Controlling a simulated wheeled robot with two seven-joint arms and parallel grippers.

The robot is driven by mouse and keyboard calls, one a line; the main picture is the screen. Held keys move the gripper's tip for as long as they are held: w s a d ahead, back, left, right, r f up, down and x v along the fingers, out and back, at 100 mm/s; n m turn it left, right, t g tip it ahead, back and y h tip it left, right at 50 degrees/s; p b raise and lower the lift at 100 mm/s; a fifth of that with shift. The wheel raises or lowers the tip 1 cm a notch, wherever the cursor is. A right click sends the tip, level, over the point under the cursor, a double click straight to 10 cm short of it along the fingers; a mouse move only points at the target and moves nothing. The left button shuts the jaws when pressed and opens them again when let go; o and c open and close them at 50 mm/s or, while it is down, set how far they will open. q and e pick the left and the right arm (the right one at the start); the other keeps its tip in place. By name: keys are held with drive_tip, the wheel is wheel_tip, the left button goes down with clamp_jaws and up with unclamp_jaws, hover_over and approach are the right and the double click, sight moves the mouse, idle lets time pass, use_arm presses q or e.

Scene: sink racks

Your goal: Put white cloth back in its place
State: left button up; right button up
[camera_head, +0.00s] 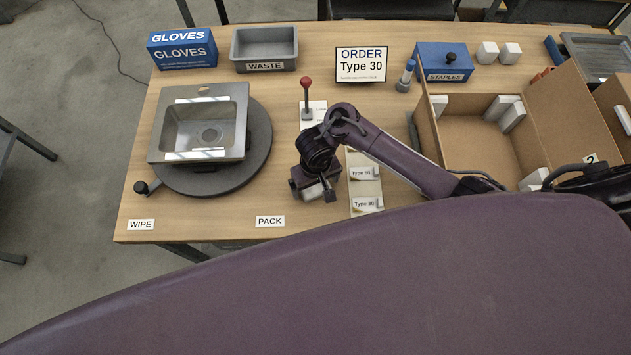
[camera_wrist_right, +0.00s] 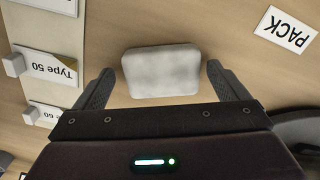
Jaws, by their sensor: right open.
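The white cloth (camera_wrist_right: 162,71) is a small folded pad with rounded corners, lying on the wooden table in the right wrist view. My right gripper (camera_wrist_right: 160,72) is open, with one finger to each side of the cloth and a gap on both sides. I cannot tell how far the fingertips are above the table. In the head view my right gripper (camera_head: 317,192) points down near the table's front, between the turntable and the type cards, and hides most of the cloth. The WIPE label (camera_head: 141,224) is at the front left edge, with bare wood around it. My left gripper is not in view.
A steel sink (camera_head: 200,125) rests on a dark turntable (camera_head: 258,150). The PACK label (camera_head: 270,221) is at the front edge. A red-knobbed lever (camera_head: 306,84) stands behind my gripper. The type-card strip (camera_head: 366,190) is to its right. An open carton (camera_head: 480,150) is farther right.

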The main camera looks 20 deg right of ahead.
drive_tip(key=shift+r, duration=0.15)
wheel_tip(320, 180, up, 8)
drive_tip(key=p, duration=0.8)
drive_tip(key=shift+a, duration=0.1)
drive_tip(key=shift+r+b, duration=0.35)
drive_tip(key=shift+r, duration=1.7)
